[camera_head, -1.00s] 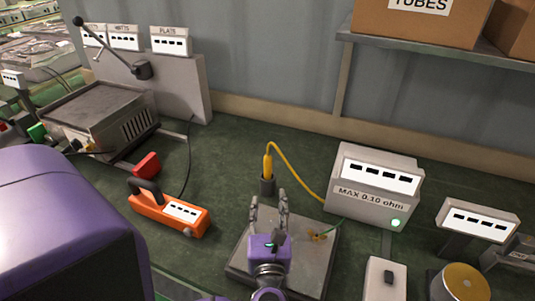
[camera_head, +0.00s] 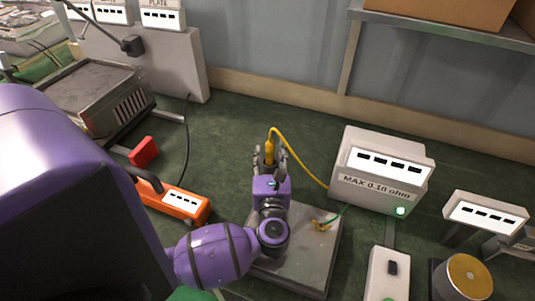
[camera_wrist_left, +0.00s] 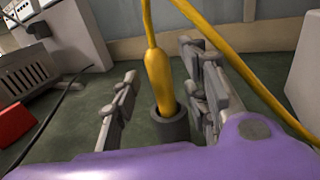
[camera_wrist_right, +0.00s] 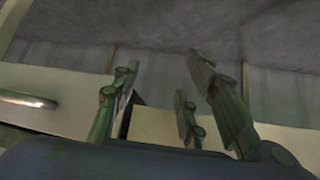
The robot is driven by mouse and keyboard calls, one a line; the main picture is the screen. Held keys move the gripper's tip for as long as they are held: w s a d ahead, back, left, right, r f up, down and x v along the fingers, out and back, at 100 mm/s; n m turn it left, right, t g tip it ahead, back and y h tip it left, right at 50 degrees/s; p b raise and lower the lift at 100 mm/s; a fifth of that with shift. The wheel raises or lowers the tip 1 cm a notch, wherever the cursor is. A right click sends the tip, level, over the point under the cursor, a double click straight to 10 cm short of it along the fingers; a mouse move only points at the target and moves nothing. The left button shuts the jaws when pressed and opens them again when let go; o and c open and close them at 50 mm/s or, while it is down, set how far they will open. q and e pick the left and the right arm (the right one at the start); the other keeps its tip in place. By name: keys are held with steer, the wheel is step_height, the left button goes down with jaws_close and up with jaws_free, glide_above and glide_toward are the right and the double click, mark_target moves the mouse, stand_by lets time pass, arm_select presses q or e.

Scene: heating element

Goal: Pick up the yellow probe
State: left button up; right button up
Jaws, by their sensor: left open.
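The yellow probe (camera_head: 269,150) stands upright in a dark cylindrical holder, with a yellow cable running from its top to the grey "MAX 0.10 ohm" meter (camera_head: 380,172). My left gripper (camera_head: 270,158) is open, with its fingers on either side of the probe. In the left wrist view the probe (camera_wrist_left: 159,80) and its dark holder (camera_wrist_left: 171,127) show between the parted fingers, and no firm contact is visible. My right gripper (camera_wrist_right: 160,95) shows only in its own wrist view. Its fingers are apart with nothing between them.
A grey plate (camera_head: 320,255) with a small yellow-green wire lies below my left arm. An orange handheld device (camera_head: 180,203) and a red block (camera_head: 144,151) lie to the left. A white switch box (camera_head: 388,272) and a round gold-topped object (camera_head: 469,276) stand at the front right.

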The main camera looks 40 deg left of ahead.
arm_select(q)
steer(key=shift+x, duration=1)
steer(key=shift+w, duration=0.1)
steer(key=c, duration=0.3)
jaws_close()
steer(key=shift+r, duration=0.3)
step_height(320, 180, up, 9)
steer(key=shift+f, duration=0.15)
steer(key=shift+r, duration=0.4)
arm_select(e)
steer(key=shift+s+a, duration=0.1)
steer(key=shift+s, duration=0.1)
